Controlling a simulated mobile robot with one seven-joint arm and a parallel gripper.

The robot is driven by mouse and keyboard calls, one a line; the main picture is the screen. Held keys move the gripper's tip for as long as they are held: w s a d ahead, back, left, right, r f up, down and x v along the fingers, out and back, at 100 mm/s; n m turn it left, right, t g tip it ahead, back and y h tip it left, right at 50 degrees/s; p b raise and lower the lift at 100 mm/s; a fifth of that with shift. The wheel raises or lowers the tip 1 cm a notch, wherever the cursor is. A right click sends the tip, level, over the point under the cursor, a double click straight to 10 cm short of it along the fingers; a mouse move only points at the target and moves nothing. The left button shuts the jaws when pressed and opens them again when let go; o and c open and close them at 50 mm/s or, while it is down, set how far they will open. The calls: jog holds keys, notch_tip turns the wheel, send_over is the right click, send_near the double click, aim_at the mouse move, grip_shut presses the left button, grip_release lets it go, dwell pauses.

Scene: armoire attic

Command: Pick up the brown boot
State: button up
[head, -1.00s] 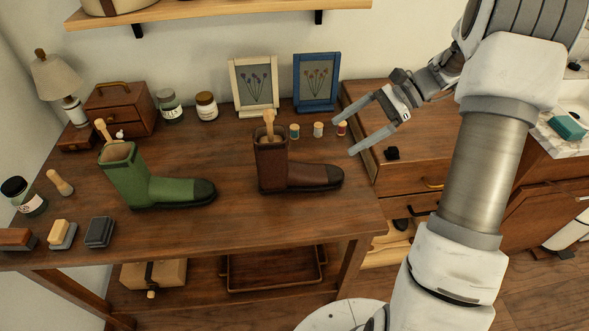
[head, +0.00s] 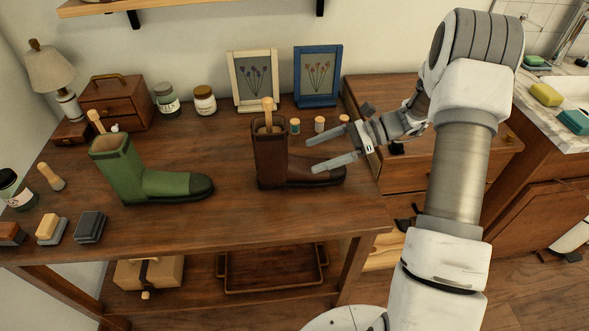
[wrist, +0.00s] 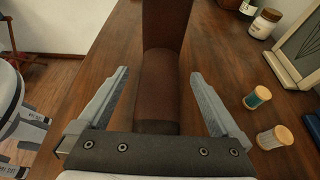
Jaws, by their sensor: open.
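The brown boot (head: 272,160) stands upright on the wooden table, its toe pointing right and a light wooden handle sticking out of its top. My gripper (head: 316,143) is open at the boot's toe side, in front of the foot in the head view, which hides part of it. In the wrist view, the brown boot (wrist: 163,75) lies ahead between the two open fingers of my gripper (wrist: 160,80), with its shaft rising beyond. There is a gap on each side, and nothing is held.
A green boot (head: 150,175) stands to the left. Thread spools (head: 319,124) stand close behind the brown boot, also beside my right finger in the wrist view (wrist: 257,98). Picture frames (head: 318,77) stand at the back.

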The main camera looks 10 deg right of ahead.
aim_at(302, 159)
jog(key=shift+b+x, duration=0.85)
jog(key=shift+x, duration=2.6)
jog(key=shift+w, duration=0.1)
grip_shut()
